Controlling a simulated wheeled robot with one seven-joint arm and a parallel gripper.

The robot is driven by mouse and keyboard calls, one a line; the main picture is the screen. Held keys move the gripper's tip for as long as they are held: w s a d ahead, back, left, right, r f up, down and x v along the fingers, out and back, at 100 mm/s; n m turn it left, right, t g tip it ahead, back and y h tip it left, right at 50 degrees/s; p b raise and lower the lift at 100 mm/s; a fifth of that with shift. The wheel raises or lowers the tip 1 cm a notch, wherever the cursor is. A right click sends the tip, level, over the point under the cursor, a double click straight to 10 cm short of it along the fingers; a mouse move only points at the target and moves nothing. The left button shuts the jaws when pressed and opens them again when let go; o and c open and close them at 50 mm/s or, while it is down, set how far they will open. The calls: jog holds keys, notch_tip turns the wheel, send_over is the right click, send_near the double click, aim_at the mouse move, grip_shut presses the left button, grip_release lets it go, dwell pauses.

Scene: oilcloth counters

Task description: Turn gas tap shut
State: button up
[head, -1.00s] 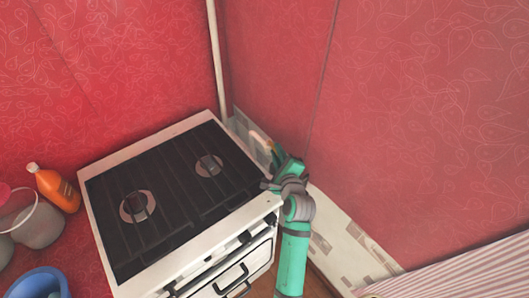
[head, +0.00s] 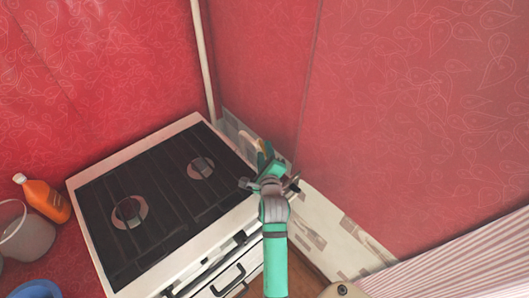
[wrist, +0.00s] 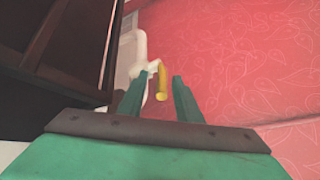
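The gas tap shows in the wrist view as a yellow lever (wrist: 162,84) on a white pipe fitting (wrist: 150,67) near the wall. The lever hangs down the picture, in the gap between my two green fingers. My gripper (wrist: 161,80) is open, and the lever is nearer the left finger. I cannot tell whether a finger touches it. In the head view my gripper (head: 265,150) is beyond the stove's right edge, in the gap by the wall, and it hides the tap there.
The white stove (head: 184,252) with its dark hob stands left of my arm. A pale pipe (head: 204,70) runs up the wall corner. An orange bottle (head: 42,196), a grey pot (head: 28,238) and a blue tub (head: 36,290) are at the far left. Red walls close off the back and right.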

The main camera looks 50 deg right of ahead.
jog(key=shift+r, duration=0.1)
jog(key=v, duration=1)
jog(key=shift+s+a, duration=0.2)
jog(key=shift+s, duration=0.15)
